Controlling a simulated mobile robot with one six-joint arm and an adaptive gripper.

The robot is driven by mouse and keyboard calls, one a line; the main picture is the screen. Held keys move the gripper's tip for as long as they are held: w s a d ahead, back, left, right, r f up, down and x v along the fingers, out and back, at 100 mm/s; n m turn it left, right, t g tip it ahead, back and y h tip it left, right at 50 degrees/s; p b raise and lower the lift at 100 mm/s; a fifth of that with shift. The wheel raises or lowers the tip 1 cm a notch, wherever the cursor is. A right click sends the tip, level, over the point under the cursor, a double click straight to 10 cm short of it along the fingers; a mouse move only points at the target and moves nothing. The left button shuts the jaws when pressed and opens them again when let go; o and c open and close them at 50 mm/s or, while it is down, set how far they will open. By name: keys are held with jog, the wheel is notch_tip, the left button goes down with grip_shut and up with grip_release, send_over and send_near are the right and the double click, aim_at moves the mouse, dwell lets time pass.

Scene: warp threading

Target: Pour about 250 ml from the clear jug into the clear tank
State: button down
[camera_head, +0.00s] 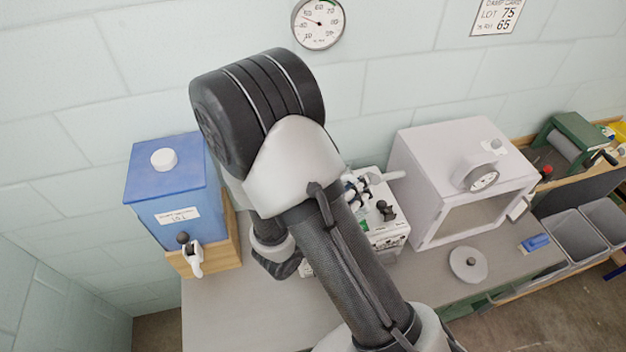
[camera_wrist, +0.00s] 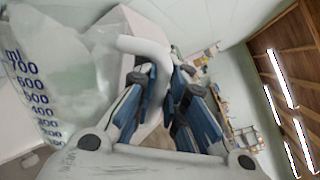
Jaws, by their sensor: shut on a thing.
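The clear jug (camera_wrist: 75,95), with blue ml marks, fills the left of the wrist view. Its pale curved handle (camera_wrist: 148,46) runs between the blue fingers of my gripper (camera_wrist: 163,84), which is shut on it. I cannot make out the liquid level or the jug's exact tilt. In the head view my arm hides the gripper and the jug. I cannot pick out the clear tank for sure in either view.
A blue container (camera_head: 168,190) with a tap sits on a wooden stand at the left. A white machine with black knobs (camera_head: 385,228) is partly behind my arm. A white cabinet (camera_head: 455,175) stands right of it. A round lid (camera_head: 468,264) and blue brush (camera_head: 535,243) lie on the counter.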

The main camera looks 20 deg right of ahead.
aim_at(353, 175)
jog(key=shift+w+a+r+n+p, duration=0.25)
jog(key=shift+w+n+p, duration=0.25)
jog(key=shift+p, duration=0.5)
dwell(0.5)
jog(key=shift+w+a+r+n+g+p, duration=0.25)
jog(key=shift+w+r+n+p, duration=0.55)
jog(key=shift+p, duration=0.8)
dwell(2.0)
dwell(0.6)
jog(key=s+f+m+b, duration=0.1)
jog(key=b, duration=0.2)
jog(key=s+d+f+m+b, duration=0.1)
jog(key=f+b, duration=0.1)
jog(key=b, duration=0.1)
jog(key=shift+s, duration=0.15)
jog(key=shift+s+d+f+m+t+b, duration=0.1)
jog(key=shift+s+m+t+b, duration=0.25)
jog(key=shift+m+t+b, duration=0.3)
jog(key=shift+s+r, duration=0.1)
jog(key=shift+r, duration=0.15)
jog(key=shift+f+b, duration=0.35)
jog(key=shift+b, duration=0.1)
jog(key=shift+s+d+f+m+b, duration=0.15)
jog(key=shift+s+m+b, duration=0.1)
jog(key=shift+m+b, duration=0.15)
